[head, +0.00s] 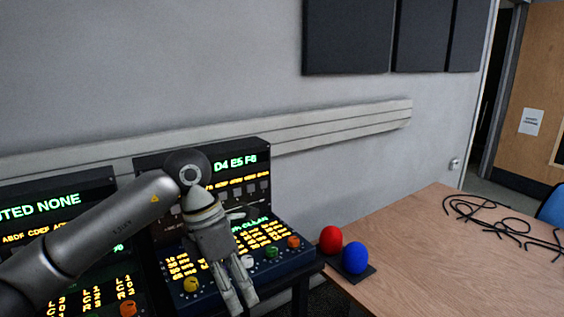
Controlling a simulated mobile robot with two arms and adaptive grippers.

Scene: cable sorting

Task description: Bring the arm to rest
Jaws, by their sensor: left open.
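My left arm comes in from the left, and my left gripper (242,300) hangs downward from it in front of a console (215,286) with lit displays and coloured knobs. The gripper is open, with nothing visible between its fingers. The wrist and gripper hide part of the console's panel. Whether the fingertips touch the console I cannot tell. My right gripper does not show.
A wooden table (440,265) stands to the right. A red ball (330,239) and a blue ball (356,258) sit on a dark base at its left corner. Black cables (497,222) lie toward its right side. A second console (50,207) stands at the left.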

